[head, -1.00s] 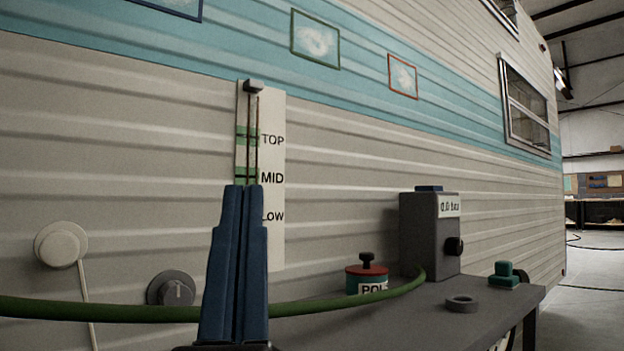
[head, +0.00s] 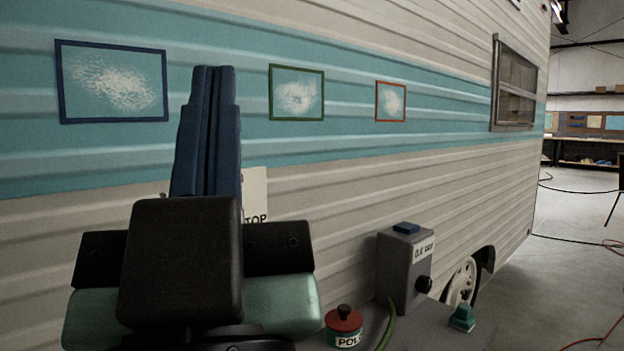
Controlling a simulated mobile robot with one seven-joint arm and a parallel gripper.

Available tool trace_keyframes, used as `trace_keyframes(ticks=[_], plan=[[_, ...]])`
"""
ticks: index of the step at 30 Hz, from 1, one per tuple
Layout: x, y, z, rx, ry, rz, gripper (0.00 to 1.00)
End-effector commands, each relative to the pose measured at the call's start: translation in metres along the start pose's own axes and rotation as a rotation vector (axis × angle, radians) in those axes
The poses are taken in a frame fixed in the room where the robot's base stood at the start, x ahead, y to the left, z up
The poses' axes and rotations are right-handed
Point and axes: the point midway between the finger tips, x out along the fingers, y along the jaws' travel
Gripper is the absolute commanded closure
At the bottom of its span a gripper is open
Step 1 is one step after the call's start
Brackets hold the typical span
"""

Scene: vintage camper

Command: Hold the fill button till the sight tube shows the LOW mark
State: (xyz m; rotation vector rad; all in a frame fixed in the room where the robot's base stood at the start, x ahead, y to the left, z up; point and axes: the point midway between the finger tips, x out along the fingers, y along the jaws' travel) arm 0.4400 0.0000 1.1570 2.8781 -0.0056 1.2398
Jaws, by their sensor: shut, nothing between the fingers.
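My gripper (head: 208,75) is shut and empty, pointing up in front of the camper's blue stripe. Its body hides most of the sight tube's white plate. Only a strip of the plate (head: 256,190) with the word TOP shows to its right; the tube, its level and the LOW mark are hidden.
A red-lidded tin (head: 344,322) and a green hose (head: 388,325) are left of and below the box. A teal block (head: 462,317) sits at the bench's right. Three framed patches mark the camper wall. Open floor lies at the right.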

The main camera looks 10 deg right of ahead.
Motion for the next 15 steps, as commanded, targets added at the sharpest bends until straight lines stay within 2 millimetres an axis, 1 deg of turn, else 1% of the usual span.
trace_keyframes(ticks=[1, 15], plan=[[0.026, 0.0, -0.025, 0.001, 0.0, 0.0, 1.0], [0.141, 0.001, -0.133, 0.004, -0.001, -0.001, 1.0]])
